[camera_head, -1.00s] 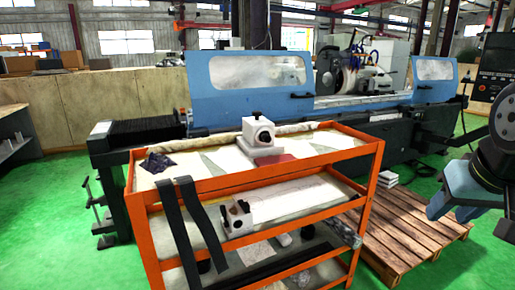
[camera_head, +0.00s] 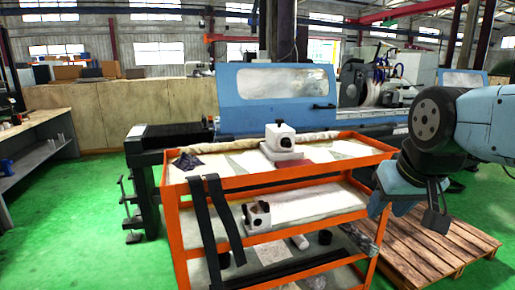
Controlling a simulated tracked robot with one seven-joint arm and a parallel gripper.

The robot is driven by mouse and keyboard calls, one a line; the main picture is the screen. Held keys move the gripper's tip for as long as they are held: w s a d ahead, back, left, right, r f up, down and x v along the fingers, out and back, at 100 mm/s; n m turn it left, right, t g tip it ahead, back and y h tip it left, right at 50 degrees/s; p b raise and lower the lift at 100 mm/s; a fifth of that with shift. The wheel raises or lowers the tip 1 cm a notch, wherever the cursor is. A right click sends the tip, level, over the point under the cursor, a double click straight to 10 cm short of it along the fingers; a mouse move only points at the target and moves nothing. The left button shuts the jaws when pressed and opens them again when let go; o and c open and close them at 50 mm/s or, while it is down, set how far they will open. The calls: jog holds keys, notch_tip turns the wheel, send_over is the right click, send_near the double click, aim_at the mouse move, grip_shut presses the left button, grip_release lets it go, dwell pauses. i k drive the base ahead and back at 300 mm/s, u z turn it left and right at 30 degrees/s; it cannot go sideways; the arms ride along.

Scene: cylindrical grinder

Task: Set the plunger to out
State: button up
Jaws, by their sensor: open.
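The grinder shows at the back, with a blue guard door (camera_head: 275,90) and a second, partly covered blue door (camera_head: 462,84) at the right. I cannot make out a plunger for certain; it may be too small or hidden at this distance. My gripper (camera_head: 408,205) hangs at the right, in front of the orange cart's right end in the picture. It points downward, looks open, and no object shows in it.
An orange cart (camera_head: 290,177) stands between me and the grinder, bearing a white block with a dark round face (camera_head: 281,137) and a second block (camera_head: 257,214) below. A wooden pallet (camera_head: 425,252) lies at the right. Green floor (camera_head: 85,225) is free at the left, beside a workbench (camera_head: 40,152).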

aim_at(288, 144)
jog(key=u, duration=0.6)
jog(key=i, duration=1)
jog(key=z, duration=0.05)
